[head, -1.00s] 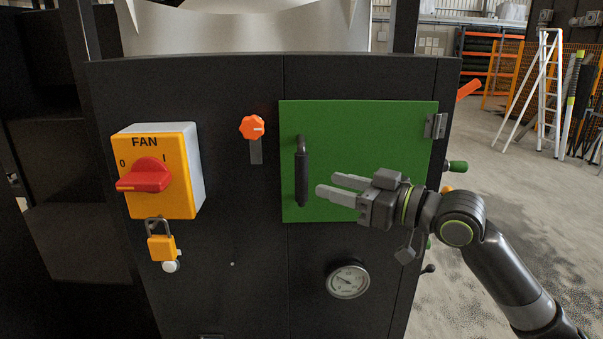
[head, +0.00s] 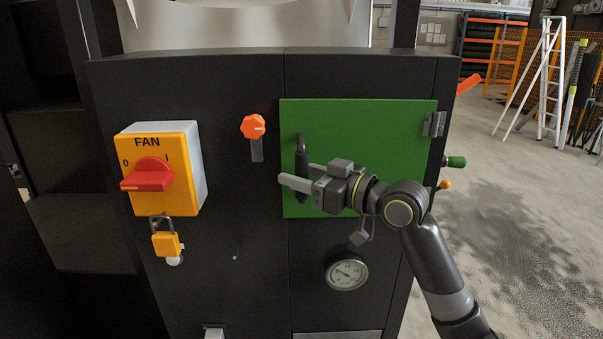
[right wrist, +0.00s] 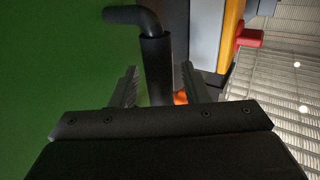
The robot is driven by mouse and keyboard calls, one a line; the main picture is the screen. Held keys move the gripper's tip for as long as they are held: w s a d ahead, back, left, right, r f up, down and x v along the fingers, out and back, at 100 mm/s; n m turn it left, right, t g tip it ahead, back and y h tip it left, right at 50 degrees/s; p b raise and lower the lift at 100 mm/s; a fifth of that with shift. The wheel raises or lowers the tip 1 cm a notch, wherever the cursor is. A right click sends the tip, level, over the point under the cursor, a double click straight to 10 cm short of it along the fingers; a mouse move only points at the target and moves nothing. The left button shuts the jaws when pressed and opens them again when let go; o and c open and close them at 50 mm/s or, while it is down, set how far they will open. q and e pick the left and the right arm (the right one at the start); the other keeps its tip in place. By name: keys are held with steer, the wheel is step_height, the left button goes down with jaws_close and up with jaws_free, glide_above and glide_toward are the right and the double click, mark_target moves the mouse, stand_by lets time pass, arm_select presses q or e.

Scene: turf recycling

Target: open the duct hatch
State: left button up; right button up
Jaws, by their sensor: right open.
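The green duct hatch (head: 360,130) is shut flush in the dark cabinet front, with a hinge (head: 434,124) at its right edge. Its black vertical handle (head: 301,158) is near the hatch's left edge. My right gripper (head: 297,178) is open at the handle's lower part, which its fingers partly hide. In the right wrist view the handle (right wrist: 156,62) stands between the two open fingers (right wrist: 157,88), and the green hatch (right wrist: 60,60) fills the left side. My left gripper is not in view.
Left of the hatch are an orange knob (head: 253,126) and a yellow fan switch box (head: 158,160) with a red dial and a yellow padlock (head: 166,244). A round gauge (head: 346,272) is below the hatch. Open floor (head: 510,230) lies to the right.

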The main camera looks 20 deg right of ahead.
jaws_close()
stand_by(0.3)
